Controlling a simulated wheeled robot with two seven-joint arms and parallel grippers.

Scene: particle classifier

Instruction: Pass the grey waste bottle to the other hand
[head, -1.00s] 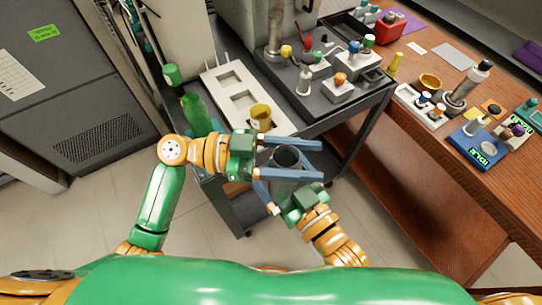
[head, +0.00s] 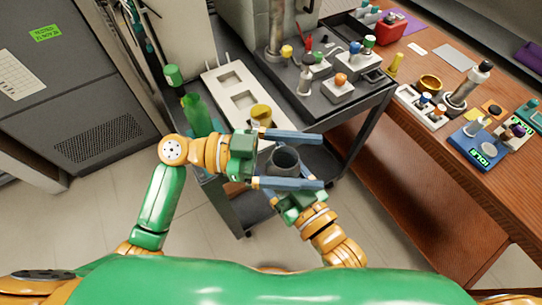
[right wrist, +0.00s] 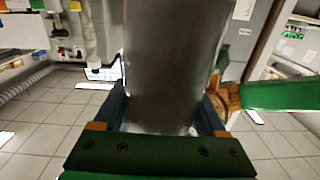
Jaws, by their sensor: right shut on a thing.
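The grey waste bottle (head: 285,161) is a dark grey, open-topped cylinder, held in the air in front of the trolley in the head view. My right gripper (head: 286,192) comes from below and is shut on it. In the right wrist view the bottle (right wrist: 172,65) stands between the right fingers (right wrist: 165,112). My left gripper (head: 321,161) is open, with one long blue finger on the far side of the bottle and one on the near side, with a gap at the far side. The near left finger partly hides the bottle's lower part and the right fingers.
A wooden bench (head: 405,150) with instruments is at the right. A grey cabinet (head: 85,75) is at the left.

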